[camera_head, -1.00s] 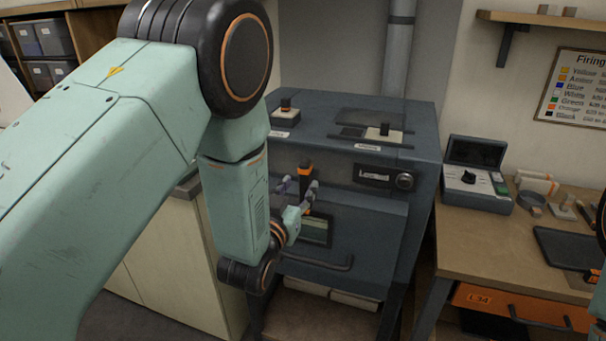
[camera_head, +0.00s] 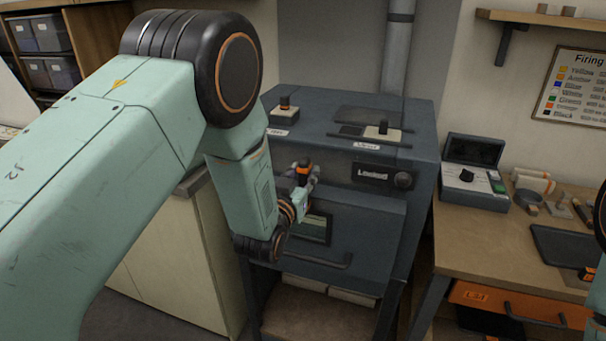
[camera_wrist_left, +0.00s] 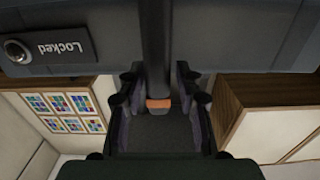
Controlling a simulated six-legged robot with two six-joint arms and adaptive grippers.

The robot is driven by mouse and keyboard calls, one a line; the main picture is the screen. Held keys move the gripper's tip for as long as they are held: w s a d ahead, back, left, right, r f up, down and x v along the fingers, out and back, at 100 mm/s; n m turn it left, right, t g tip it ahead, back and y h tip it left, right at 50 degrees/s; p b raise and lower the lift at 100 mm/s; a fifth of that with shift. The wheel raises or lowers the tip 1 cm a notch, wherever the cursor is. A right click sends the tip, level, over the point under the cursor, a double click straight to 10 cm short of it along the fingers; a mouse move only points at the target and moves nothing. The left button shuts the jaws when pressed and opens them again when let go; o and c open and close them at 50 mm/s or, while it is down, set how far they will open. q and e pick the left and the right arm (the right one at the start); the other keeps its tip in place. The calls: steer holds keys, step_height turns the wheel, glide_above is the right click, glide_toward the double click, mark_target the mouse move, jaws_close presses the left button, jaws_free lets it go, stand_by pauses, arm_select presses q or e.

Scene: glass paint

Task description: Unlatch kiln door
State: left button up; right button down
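The kiln (camera_head: 375,235) is a dark blue-grey box with its door closed. Its "Locked" plate (camera_head: 372,173) is on the front and also shows in the left wrist view (camera_wrist_left: 50,47). The latch handle (camera_head: 303,168) is dark with an orange band and stands upright left of the plate. In the left wrist view the handle (camera_wrist_left: 157,60) runs between the fingers. My left gripper (camera_head: 302,174) is open around the handle, with a finger on each side and small gaps visible. My right gripper is not clearly seen; only part of that arm shows at the right edge.
A workbench (camera_head: 480,240) to the right holds a control box (camera_head: 470,185) and a dark tray (camera_head: 570,248). A pale cabinet (camera_head: 165,255) stands left of the kiln. A door bar (camera_head: 325,262) sticks out below the kiln window (camera_head: 312,227).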

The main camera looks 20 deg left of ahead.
arm_select(q)
steer(key=shift+d, duration=0.25)
steer(key=c, duration=0.3)
steer(key=shift+a, duration=0.25)
jaws_close()
steer(key=shift+d, duration=0.15)
